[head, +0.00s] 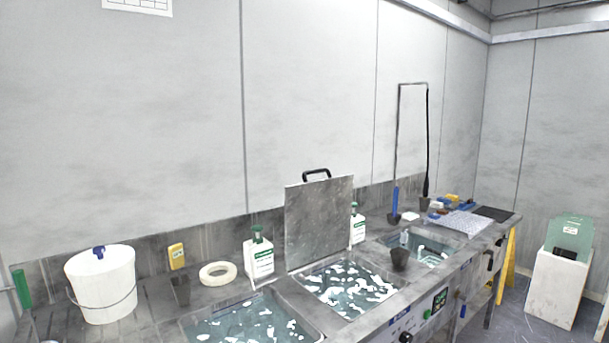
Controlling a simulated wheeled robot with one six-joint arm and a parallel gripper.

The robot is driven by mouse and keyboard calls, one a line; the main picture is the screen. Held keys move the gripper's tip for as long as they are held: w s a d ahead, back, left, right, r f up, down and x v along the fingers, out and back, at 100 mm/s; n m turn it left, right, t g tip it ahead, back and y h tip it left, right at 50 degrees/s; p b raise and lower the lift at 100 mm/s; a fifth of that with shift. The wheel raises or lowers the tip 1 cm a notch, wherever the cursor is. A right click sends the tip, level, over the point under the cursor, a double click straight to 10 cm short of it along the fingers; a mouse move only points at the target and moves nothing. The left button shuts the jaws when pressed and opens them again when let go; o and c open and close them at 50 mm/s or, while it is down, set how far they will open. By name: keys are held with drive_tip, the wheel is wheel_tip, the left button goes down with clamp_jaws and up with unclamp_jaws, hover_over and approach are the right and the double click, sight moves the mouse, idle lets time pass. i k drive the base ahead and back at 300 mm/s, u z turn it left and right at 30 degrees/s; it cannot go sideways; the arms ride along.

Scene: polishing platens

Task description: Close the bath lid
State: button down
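The bath lid (318,222) is a grey metal plate with a black handle (316,174) on its top edge. It stands upright, open, at the back of the middle bath (350,288), which holds bluish liquid with white foam patches. The lid partly hides a white bottle behind its right edge. My gripper is not in view.
A second foamy bath (245,325) lies at the front left and another basin (425,246) at the right. A dark cup (399,259) stands by the middle bath's right rim. A white bucket (103,285), a tape roll (218,273) and a green-capped bottle (259,258) stand left.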

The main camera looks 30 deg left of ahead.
sight(318, 213)
drive_tip(key=u, duration=0.25)
drive_tip(key=i, duration=0.65)
drive_tip(key=u, duration=0.45)
